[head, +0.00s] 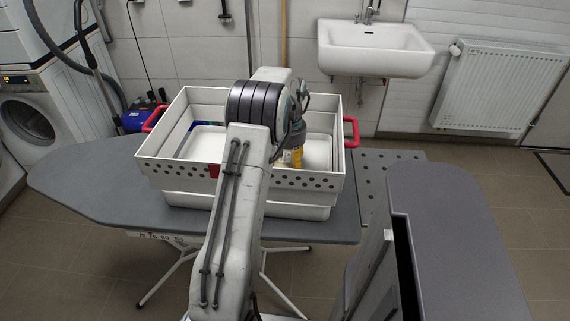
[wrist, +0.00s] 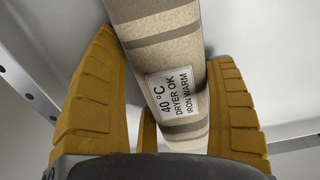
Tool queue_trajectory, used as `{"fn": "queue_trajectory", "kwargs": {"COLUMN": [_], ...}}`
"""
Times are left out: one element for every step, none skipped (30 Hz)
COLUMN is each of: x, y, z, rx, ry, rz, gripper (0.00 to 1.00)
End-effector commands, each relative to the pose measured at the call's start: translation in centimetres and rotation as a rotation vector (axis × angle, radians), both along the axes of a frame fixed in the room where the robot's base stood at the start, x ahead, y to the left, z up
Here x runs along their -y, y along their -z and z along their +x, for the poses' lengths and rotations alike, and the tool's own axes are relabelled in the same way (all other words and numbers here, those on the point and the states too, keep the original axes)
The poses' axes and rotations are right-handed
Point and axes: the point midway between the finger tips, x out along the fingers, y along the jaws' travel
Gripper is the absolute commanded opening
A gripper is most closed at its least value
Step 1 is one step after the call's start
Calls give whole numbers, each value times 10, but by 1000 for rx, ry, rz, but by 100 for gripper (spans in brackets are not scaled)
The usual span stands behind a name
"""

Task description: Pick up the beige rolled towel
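The beige rolled towel (wrist: 165,60) has grey-brown stripes and a white care label, and it lies tilted between my fingers in the wrist view. My gripper (wrist: 165,45) has yellow fingers on both sides of it. A gap shows between the left finger and the lower part of the towel; the right finger lies close along its other side, and I cannot tell if it touches. In the head view my gripper (head: 292,158) is down inside the white crate (head: 260,180). My arm hides the towel there.
The crate, with red handles, stands on the grey ironing board (head: 95,190). A blue item (head: 205,131) shows inside it at the left. A sink (head: 375,45) and a radiator (head: 500,85) are on the back wall. A washing machine (head: 28,120) stands at left.

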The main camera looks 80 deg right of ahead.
Motion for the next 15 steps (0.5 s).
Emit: {"fn": "queue_trajectory", "kwargs": {"x": [0, 0, 0, 0, 0, 0, 0, 0, 0, 0, 0, 0, 0, 0, 0], "y": [0, 0, 0, 0, 0, 0, 0, 0, 0, 0, 0, 0, 0, -1, -1], "z": [0, 0, 0, 0, 0, 0, 0, 0, 0, 0, 0, 0, 0, 0, 0], "rx": [0, 0, 0, 0, 0, 0, 0, 0, 0, 0, 0, 0, 0, 0, 0], "ry": [0, 0, 0, 0, 0, 0, 0, 0, 0, 0, 0, 0, 0, 0, 0], "rz": [0, 0, 0, 0, 0, 0, 0, 0, 0, 0, 0, 0, 0, -2, -2], "gripper": [73, 70, 67, 64, 62, 58, 55, 53, 49, 46, 44, 40, 37, 37, 36]}}
